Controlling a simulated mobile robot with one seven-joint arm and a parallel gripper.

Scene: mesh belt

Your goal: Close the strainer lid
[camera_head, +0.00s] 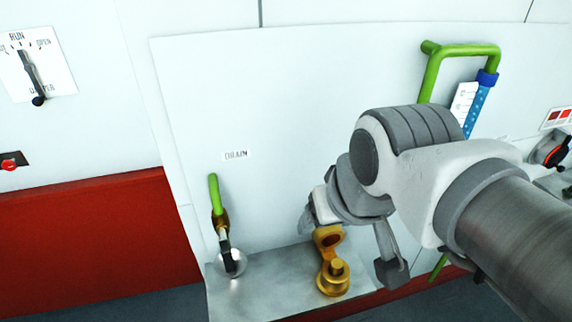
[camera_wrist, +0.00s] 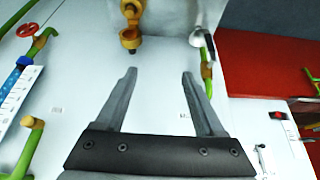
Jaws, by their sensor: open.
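The strainer (camera_head: 333,278) is a small brass fitting on the grey metal ledge, just below my wrist in the head view. A brass piece with a dark round opening (camera_head: 328,238), which looks like its lid, stands raised above the body. The brass fitting also shows upside down at the top of the wrist view (camera_wrist: 131,38). My gripper (camera_wrist: 159,74) is open and empty, its two fingers spread and pointing toward the wall. The strainer lies beyond the fingertips, apart from them. In the head view my arm hides most of the gripper.
A green drain pipe with a valve handle (camera_head: 225,245) stands left of the strainer. A green pipe (camera_head: 462,50) with a blue gauge tube (camera_head: 478,105) is at the right. A lever panel (camera_head: 38,75) is at the far left. The white wall panel between them is mostly bare.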

